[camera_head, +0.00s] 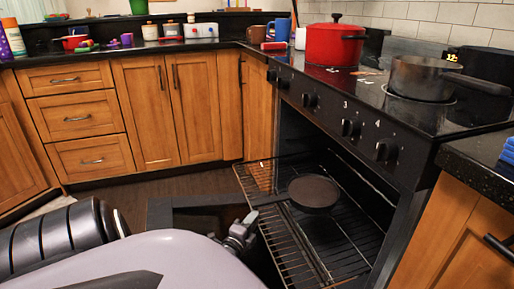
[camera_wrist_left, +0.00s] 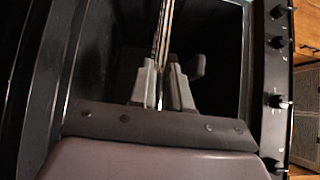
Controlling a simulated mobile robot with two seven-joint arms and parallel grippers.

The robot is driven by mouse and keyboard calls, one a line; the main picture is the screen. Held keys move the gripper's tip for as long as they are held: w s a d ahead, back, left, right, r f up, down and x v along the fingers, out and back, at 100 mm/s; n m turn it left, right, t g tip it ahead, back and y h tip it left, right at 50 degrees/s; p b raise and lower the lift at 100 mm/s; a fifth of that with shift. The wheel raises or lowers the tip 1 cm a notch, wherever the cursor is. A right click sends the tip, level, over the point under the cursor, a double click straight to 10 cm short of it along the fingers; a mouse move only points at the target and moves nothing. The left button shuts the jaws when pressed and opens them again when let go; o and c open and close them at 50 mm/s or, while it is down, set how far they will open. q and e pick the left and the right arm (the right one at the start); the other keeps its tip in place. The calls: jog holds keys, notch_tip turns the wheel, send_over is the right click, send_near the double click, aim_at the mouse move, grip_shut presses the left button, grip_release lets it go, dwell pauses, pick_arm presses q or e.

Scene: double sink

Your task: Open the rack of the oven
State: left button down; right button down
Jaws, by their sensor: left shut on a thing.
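The oven rack (camera_head: 291,246) is a wire shelf that sticks out of the oven's open front, with a dark round pan (camera_head: 314,192) on it. The oven door (camera_head: 180,215) hangs open and low in front, partly hidden behind my arm. My left gripper (camera_head: 247,228) is at the rack's front left edge. In the left wrist view the gripper (camera_wrist_left: 162,90) has its two grey fingers shut on the rack's thin metal edge (camera_wrist_left: 164,38). My right gripper is not in view.
The stove top above holds a red pot (camera_head: 334,44) and a grey saucepan (camera_head: 424,78). Knobs (camera_head: 350,128) line the oven's front. Wooden cabinets (camera_head: 148,105) stand behind and to the left, with a strip of brown floor (camera_head: 185,184) before them.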

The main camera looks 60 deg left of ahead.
pick_arm(q)
jog(key=shift+s, duration=0.1)
jog(key=c, duration=1.2)
grip_release()
jog(key=shift+o, duration=0.2)
